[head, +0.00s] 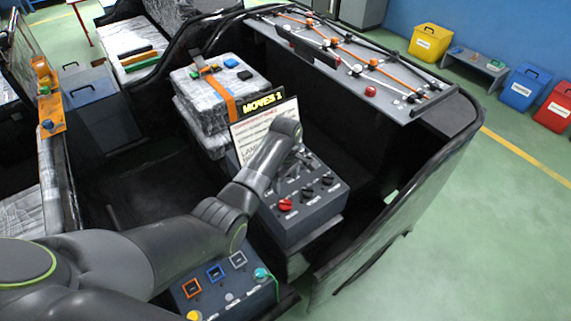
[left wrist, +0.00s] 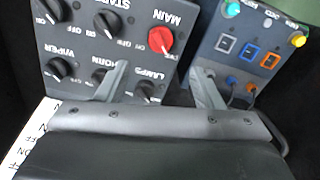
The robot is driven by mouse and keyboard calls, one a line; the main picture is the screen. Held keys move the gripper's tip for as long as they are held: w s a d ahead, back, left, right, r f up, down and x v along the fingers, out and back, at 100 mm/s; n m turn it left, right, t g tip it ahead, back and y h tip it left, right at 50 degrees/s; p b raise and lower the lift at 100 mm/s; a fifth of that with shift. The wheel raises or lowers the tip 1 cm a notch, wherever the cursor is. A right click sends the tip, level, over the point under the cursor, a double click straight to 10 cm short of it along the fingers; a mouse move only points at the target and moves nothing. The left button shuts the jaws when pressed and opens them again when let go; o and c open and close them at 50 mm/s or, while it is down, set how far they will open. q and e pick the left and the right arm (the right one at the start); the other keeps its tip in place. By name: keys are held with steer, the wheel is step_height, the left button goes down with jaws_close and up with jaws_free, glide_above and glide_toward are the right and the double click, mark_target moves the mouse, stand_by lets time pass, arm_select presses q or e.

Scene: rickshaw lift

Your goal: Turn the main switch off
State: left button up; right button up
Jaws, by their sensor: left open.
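The main switch is a red rotary knob (head: 285,205) on the front part of a dark grey control panel (head: 313,221). In the left wrist view the panel appears upside down, and the red knob (left wrist: 160,40) sits under the MAIN label. Which mark the knob points to is too small to tell. My left gripper (head: 298,163) is over the panel behind the red knob. Its two fingers (left wrist: 161,82) are apart and empty, short of the red knob, with the black LAMPS knob (left wrist: 147,90) between them in the picture. My right gripper is not in view.
Black START (left wrist: 107,23), HORN and WIPER knobs sit close by on the same panel. A second panel (head: 225,283) with coloured square sockets is beside it.

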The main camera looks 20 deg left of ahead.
arm_select(q)
step_height(320, 180, up, 6)
stand_by(0.4)
stand_by(0.3)
